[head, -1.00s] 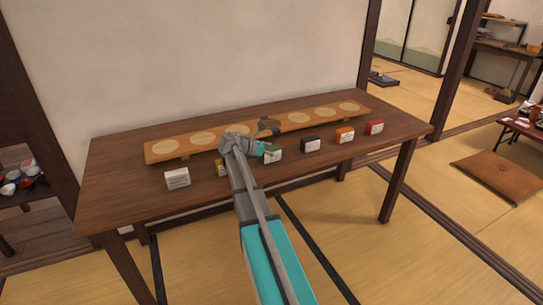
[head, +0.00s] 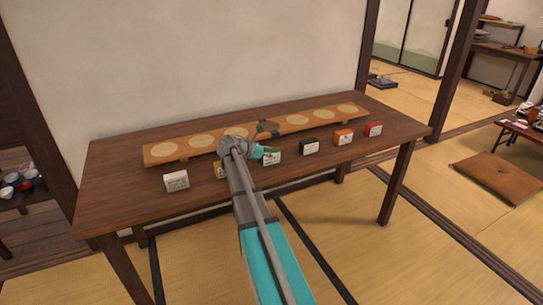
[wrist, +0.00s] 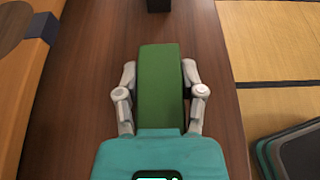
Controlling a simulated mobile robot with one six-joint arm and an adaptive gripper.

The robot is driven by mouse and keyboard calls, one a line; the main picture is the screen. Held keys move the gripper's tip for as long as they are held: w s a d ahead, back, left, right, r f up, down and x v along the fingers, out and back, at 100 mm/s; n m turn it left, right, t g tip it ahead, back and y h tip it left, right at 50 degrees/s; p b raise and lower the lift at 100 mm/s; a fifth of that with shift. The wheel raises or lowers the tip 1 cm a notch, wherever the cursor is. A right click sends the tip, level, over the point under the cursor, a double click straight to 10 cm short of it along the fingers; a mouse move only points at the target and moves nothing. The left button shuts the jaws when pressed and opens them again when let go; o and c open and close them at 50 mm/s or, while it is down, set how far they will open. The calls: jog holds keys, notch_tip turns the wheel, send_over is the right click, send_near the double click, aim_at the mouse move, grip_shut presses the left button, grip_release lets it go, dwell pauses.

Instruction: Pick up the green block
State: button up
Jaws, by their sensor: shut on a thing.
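The green block (head: 272,158) is near the front edge of the dark wooden table, in the middle of a row of small blocks. It also shows in the wrist view (wrist: 160,85) as a long green top face. My gripper (wrist: 159,72) is shut on it, with one grey finger along each side. In the head view my gripper (head: 262,153) reaches it from the left, and part of the block's back is hidden. I cannot tell whether its underside touches the table.
A long raised board (head: 182,158) with pale round spots lies behind the row; its middle spot looks dark. A white block (head: 176,181) and a partly hidden yellow block (head: 221,170) are left. Black (head: 309,147), orange (head: 343,137) and red (head: 374,129) blocks are right.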

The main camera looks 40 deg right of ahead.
jog(key=shift+r, duration=0.1)
notch_tip(320, 180, up, 3)
jog(key=p, duration=0.3)
jog(key=s+d+r+p, duration=0.2)
jog(key=s+r+p, duration=0.7)
jog(key=s, duration=0.4)
jog(key=shift+s+r+p, duration=0.4)
jog(key=shift+p, duration=0.1)
